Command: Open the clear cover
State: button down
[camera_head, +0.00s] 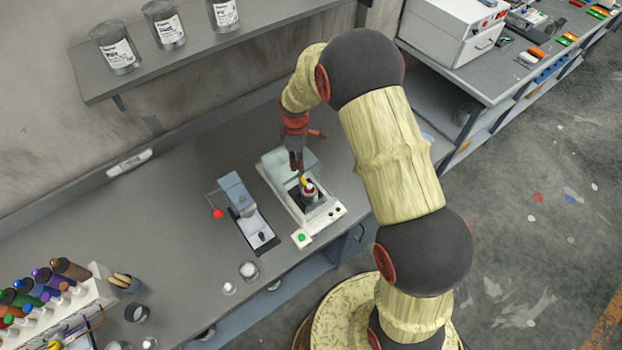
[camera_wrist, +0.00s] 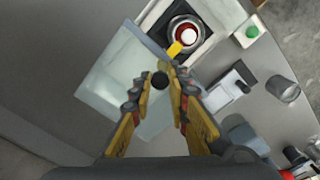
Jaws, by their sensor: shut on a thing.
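The clear cover (camera_wrist: 112,72) is a pale see-through panel on the white machine (camera_head: 325,214), and it lies back toward the wall side. Its pale surface also shows in the head view (camera_head: 272,165). A black round knob (camera_wrist: 160,80) sits between the fingertips of my gripper (camera_wrist: 157,92), which is shut on it. In the head view my gripper (camera_head: 297,165) reaches down over the back of the machine. The front well is uncovered, with a red-and-white topped container (camera_wrist: 186,34) and a yellow piece (camera_wrist: 175,49) in it. The cover's hinge is hard to make out.
A grey press-like device (camera_head: 238,195) with a red-tipped lever stands left of the machine. A green button box (camera_head: 301,238) sits at its front corner. Small cups (camera_head: 248,270) stand near the bench edge. A shelf with several cans (camera_head: 165,28) hangs above.

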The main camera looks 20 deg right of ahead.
jog(key=w, duration=0.1)
jog(key=w+a, duration=0.1)
jog(key=w, duration=0.1)
jog(key=shift+w, duration=0.3)
jog(key=c, duration=1.7)
grip_release()
notch_tip(320, 180, up, 12)
